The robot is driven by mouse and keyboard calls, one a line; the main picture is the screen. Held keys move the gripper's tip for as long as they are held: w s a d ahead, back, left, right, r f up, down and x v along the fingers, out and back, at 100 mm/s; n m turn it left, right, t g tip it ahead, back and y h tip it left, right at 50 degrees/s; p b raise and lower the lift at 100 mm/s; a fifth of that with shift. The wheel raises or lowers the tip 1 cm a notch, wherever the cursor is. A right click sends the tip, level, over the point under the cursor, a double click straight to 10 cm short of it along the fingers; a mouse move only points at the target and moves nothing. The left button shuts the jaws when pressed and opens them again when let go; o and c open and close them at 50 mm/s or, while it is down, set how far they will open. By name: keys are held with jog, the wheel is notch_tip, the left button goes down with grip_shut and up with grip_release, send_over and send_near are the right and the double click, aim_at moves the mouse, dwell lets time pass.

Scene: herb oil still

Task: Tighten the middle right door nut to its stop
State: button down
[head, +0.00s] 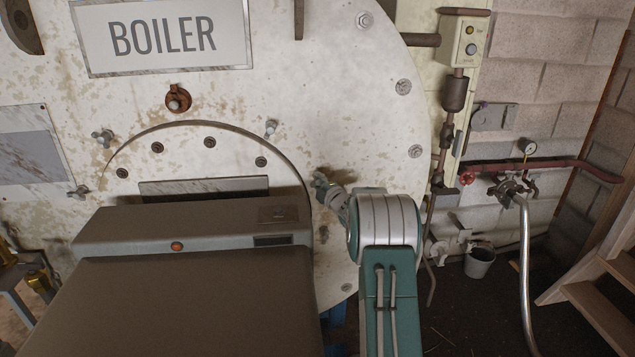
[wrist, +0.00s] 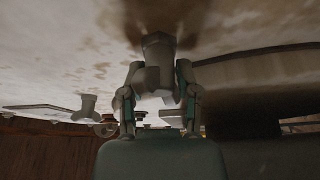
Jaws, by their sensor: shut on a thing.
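The middle right door nut (wrist: 157,48) is a grey metal nut in the wrist view. It sits on a bolt at the pale boiler face, between the two fingers of my gripper (wrist: 159,76). My gripper is shut on it, one finger on each side. In the head view my gripper (head: 331,191) is at the right edge of the round boiler door (head: 215,147), and the nut is mostly hidden behind it. How far the nut stands from its stop cannot be told.
Other door nuts show at the upper right (head: 270,127), upper left (head: 103,138) and middle left (head: 79,192). My body hides the lower door. A pipe with a red valve wheel (head: 467,174), a bucket (head: 480,262) and wooden steps (head: 590,285) stand at the right.

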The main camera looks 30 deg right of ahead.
jog(key=shift+s+d+f+m, duration=0.25)
jog(key=shift+f+m, duration=0.25)
jog(key=shift+m, duration=0.3)
jog(key=shift+c, duration=2.2)
grip_release()
jog(key=shift+d+h, duration=0.1)
jog(key=shift+h, duration=0.2)
jog(key=shift+r, duration=0.15)
jog(key=s+f, duration=0.1)
jog(key=s, duration=1)
jog(key=shift+s+a, duration=0.35)
jog(key=shift+s, duration=0.05)
